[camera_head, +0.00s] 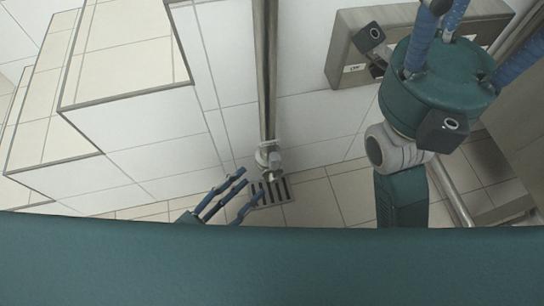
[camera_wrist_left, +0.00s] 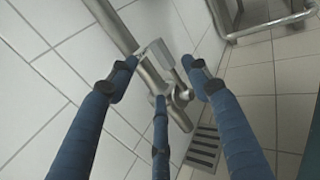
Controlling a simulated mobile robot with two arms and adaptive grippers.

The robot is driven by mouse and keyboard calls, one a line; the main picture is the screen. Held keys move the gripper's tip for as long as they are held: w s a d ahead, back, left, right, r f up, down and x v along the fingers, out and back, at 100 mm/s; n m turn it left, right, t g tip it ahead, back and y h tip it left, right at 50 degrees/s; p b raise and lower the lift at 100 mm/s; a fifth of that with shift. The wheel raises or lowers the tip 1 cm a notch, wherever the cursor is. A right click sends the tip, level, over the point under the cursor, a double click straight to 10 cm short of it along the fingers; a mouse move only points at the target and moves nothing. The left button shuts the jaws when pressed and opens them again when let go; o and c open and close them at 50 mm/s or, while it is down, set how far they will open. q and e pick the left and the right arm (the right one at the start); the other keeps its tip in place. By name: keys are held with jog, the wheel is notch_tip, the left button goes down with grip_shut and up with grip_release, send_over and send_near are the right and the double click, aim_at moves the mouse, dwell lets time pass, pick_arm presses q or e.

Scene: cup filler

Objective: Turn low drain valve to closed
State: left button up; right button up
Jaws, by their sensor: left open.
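The low drain valve (camera_head: 268,157) is a grey metal fitting at the bottom of a vertical pipe (camera_head: 265,70), just above a floor drain grate (camera_head: 275,190). In the left wrist view the valve (camera_wrist_left: 172,95) shows between my blue fingers, with a flat light grey lever (camera_wrist_left: 157,52) at its upper left. My left gripper (camera_head: 248,181) is open beside the valve; one fingertip is very near the lever, and I cannot tell if it touches. My right gripper (camera_head: 440,85) is raised at the upper right, its fingertips cut off by the frame.
White tiled wall steps (camera_head: 125,60) rise at the left. A grey wall panel (camera_head: 350,50) with a small label is behind my right arm. A metal rail (camera_head: 455,190) runs low at the right. The tiled floor (camera_head: 335,200) around the drain is clear.

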aim_at(272, 159)
pick_arm(q)
jog(key=b+x, duration=0.1)
jog(key=x, duration=0.9)
jog(key=shift+r, duration=0.1)
grip_shut()
